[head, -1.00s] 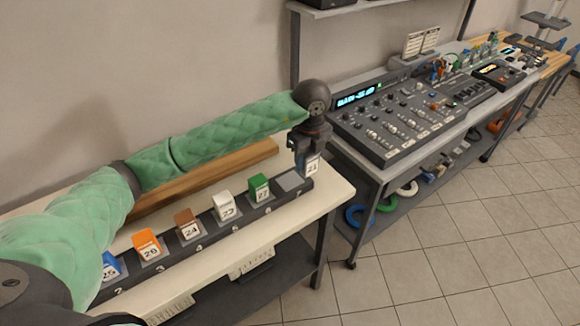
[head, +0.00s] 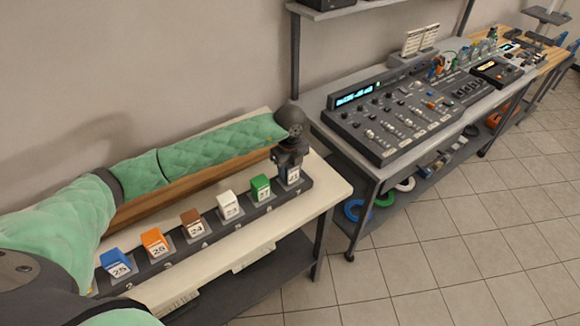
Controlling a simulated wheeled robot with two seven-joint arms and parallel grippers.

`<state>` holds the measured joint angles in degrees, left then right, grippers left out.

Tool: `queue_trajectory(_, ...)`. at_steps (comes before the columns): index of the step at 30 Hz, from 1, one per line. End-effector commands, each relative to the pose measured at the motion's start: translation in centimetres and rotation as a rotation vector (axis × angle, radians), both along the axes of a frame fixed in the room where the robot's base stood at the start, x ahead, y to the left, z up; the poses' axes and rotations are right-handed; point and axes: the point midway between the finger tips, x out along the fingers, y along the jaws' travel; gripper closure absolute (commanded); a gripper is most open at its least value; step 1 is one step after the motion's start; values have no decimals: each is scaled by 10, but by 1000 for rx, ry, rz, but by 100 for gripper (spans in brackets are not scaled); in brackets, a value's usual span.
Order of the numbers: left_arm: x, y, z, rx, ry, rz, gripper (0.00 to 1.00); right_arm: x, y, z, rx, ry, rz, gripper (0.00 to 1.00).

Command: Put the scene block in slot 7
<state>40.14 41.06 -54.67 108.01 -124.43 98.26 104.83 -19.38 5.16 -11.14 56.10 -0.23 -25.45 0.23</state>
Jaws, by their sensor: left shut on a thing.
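My left gripper (head: 289,161) reaches in along the wall and points down at the far right end of a long dark slotted rail. It is shut on the scene block (head: 293,176), which shows a white numbered label; the gripper covers its top. The block is at the end slot, with its bottom at or very close to the rail (head: 309,184); I cannot tell if it is fully seated. My right gripper is not in view.
A green block (head: 260,187) stands in the slot beside it. White (head: 228,204), brown (head: 191,222), orange (head: 154,242) and blue (head: 117,262) blocks follow to the left. The rail lies on a cream table (head: 325,191). A mixing console (head: 390,119) stands on the bench at right.

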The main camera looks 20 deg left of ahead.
Motion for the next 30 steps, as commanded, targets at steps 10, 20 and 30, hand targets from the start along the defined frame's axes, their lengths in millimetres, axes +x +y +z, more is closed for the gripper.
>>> queue_trajectory(10,0,0,-3,0,0,-1,81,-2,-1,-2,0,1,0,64)
queue_trajectory(20,0,0,-5,0,0,-1,35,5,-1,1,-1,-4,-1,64)
queue_trajectory(30,0,0,-3,0,0,0,35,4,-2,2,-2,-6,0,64)
